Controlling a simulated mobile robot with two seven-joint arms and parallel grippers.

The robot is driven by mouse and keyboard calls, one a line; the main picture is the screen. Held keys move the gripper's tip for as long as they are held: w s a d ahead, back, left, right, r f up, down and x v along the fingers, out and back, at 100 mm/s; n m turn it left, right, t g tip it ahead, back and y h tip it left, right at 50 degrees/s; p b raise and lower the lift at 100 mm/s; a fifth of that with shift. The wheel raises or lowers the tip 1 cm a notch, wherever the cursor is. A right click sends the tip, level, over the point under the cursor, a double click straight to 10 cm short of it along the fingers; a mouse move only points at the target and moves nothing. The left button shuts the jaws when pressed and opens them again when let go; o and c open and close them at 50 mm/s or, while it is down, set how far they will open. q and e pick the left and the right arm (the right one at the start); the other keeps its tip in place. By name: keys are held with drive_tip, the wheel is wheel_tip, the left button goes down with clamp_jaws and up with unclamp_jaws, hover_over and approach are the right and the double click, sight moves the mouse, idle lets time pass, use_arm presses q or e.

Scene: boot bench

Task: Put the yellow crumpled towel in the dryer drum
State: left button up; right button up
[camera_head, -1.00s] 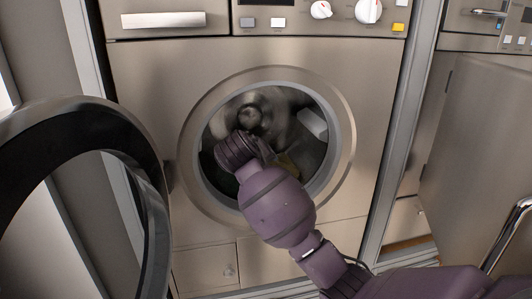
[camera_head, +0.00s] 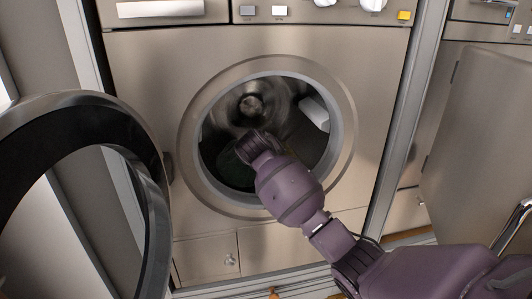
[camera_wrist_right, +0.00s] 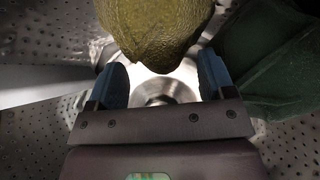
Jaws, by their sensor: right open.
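The dryer drum (camera_head: 282,108) shows through the round opening of the machine in the head view. My right arm reaches into that opening, and its wrist hides the fingertips there. In the right wrist view my right gripper (camera_wrist_right: 160,70) is open, with its two blue-grey fingers apart. The yellow crumpled towel (camera_wrist_right: 155,28) is just beyond the fingertips at the top of that view, inside the drum. Nothing shows clamped between the fingers. The towel is hidden in the head view. My left gripper is not in view.
A dark green cloth (camera_wrist_right: 275,65) lies in the drum, right of the fingers; it also shows in the head view (camera_head: 232,172). A pale block (camera_head: 314,112) is on the drum's right side. The round door (camera_head: 150,165) stands open at left. Perforated metal surrounds the gripper.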

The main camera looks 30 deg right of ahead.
drive_tip(key=shift+w+d+f, duration=0.35)
drive_tip(key=shift+d, duration=0.05)
drive_tip(key=shift+c, duration=0.2)
drive_tip(key=c, duration=1)
drive_tip(key=shift+c, duration=0.2)
drive_tip(key=shift+r, duration=0.15)
drive_tip(key=shift+r, duration=1.4)
wheel_tip(320, 180, up, 11)
idle(0.4)
